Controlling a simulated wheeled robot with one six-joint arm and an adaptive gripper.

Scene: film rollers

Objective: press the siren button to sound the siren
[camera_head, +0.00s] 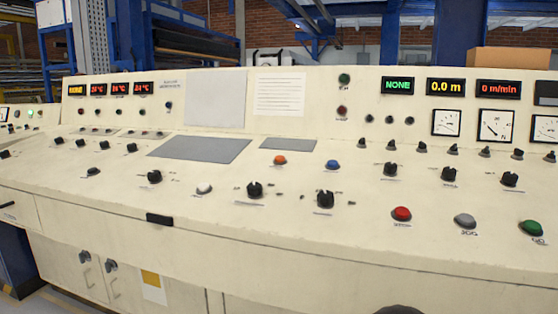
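A cream control console fills the head view, with several push buttons on its sloped top. An orange button (280,160) and a blue button (332,165) are near the middle. A white button (204,188) is left of them. A red button (402,214), a grey button (465,220) and a green button (531,228) form a row at the front right. The small labels are mostly unreadable, so I cannot tell which button is the siren's. My gripper is not in view. A dark rounded shape at the bottom edge is cut off.
Black knobs (325,199) stand up among the buttons. The upright back panel has displays (398,86), dials (495,124), and small green (344,78) and red (342,110) round fittings. Cabinet doors (80,270) are below at left. A cardboard box (510,58) is behind.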

